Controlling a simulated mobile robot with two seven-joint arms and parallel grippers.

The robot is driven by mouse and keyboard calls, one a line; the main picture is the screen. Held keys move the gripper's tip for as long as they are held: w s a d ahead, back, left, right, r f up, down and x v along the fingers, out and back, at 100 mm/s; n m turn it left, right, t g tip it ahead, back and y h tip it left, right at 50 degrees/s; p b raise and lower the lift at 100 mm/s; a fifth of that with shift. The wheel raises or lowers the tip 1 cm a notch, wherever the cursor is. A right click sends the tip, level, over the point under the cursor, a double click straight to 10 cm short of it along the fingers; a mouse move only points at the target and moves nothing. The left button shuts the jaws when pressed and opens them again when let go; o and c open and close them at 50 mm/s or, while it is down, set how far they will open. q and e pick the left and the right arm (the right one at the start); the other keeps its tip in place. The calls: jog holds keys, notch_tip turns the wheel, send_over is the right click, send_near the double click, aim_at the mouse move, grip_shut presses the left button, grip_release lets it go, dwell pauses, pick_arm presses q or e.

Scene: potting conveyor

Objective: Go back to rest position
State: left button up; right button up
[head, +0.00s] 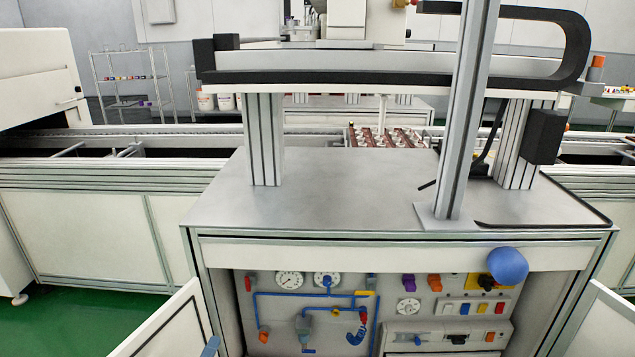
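Neither of my grippers shows in the head view. A workstation with a bare grey top (330,205) stands in front of me. Below it is an open cabinet whose control panel (395,310) holds gauges, blue pipes, valves and switches. A smooth blue round thing (508,265) shows in front of the cabinet's upper right edge; I cannot tell what it belongs to. A small blue piece (210,347) shows at the bottom edge, left of centre, mostly cut off.
Cabinet doors stand open at the left (165,325) and right (608,325). A metal post (466,120) rises from the worktop. Behind runs a conveyor (190,135) with a tray of pots (390,137). Green floor (75,325) is free at the lower left.

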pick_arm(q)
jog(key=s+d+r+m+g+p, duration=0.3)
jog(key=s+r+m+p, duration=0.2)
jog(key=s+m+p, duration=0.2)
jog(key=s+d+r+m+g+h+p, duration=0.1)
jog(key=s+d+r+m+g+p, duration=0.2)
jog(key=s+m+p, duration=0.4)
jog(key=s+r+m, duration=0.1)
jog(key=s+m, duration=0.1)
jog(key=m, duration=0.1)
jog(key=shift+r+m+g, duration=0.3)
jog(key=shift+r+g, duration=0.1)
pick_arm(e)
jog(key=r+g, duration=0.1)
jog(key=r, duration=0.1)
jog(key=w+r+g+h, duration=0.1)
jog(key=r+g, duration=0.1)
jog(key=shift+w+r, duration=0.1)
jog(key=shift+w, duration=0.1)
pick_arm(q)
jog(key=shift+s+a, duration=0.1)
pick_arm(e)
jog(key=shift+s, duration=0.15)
